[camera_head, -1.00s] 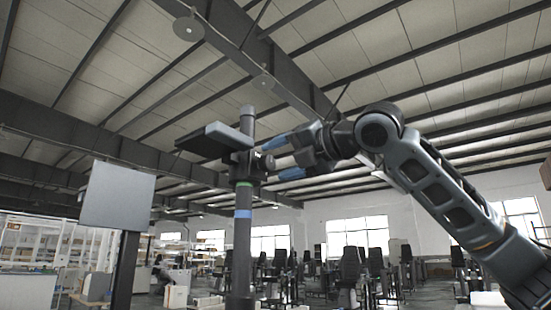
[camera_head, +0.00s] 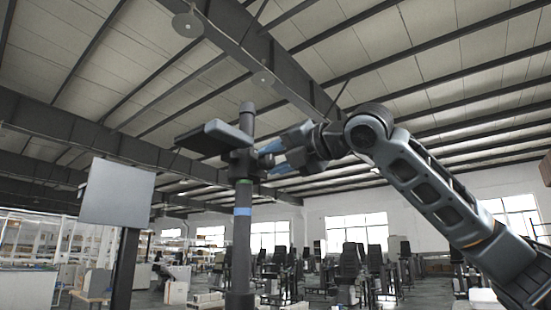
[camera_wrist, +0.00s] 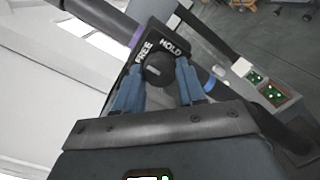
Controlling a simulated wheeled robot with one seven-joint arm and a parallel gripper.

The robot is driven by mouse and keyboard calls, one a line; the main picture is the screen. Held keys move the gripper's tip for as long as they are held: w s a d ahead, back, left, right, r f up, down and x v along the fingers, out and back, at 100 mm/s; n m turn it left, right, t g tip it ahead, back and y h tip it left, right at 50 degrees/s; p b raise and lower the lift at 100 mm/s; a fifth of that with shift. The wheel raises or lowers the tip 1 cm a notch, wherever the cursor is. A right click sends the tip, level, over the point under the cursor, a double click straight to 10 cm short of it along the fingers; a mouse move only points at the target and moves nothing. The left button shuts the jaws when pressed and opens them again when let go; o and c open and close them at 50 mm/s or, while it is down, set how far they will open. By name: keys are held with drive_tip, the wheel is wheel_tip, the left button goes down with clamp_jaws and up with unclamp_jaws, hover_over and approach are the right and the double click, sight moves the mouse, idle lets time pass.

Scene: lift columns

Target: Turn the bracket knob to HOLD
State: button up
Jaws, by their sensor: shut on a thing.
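The bracket (camera_head: 238,165) is a dark block around the grey lift column (camera_head: 241,260), with a dark flat platform (camera_head: 205,138) reaching out to the left. Its round black knob (camera_wrist: 157,68) shows in the wrist view, below a plate (camera_wrist: 156,40) marked FREE on the left and HOLD on the right. A short pale mark is on the knob's face; I cannot tell surely which word it points to. My gripper (camera_head: 266,157) is at the bracket's right side. Its blue fingers are shut on the knob, one on each side, as the wrist view (camera_wrist: 158,76) shows.
A grey panel on a dark post (camera_head: 117,192) stands left of the column. Beside the column in the wrist view is a box with green-lit recesses (camera_wrist: 268,88). Chairs and workbenches (camera_head: 340,265) stand far behind. The air right of the column is clear apart from my arm.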

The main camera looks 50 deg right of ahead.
drive_tip(key=shift+c, duration=0.5)
drive_tip(key=shift+m, duration=0.4)
drive_tip(key=m, duration=0.1)
drive_tip(key=m+p, duration=0.1)
drive_tip(key=m, duration=0.1)
drive_tip(key=shift+r+m, duration=0.2)
drive_tip(key=shift+m, duration=0.1)
drive_tip(key=m+p, duration=0.1)
drive_tip(key=m, duration=0.3)
drive_tip(key=shift+g, duration=0.4)
drive_tip(key=m+y+p, duration=0.1)
drive_tip(key=m, duration=0.3)
drive_tip(key=shift+d, duration=0.1)
drive_tip(key=shift+d+m+y+p, duration=0.1)
drive_tip(key=shift+m+y+p, duration=0.35)
drive_tip(key=shift+m, duration=1.85)
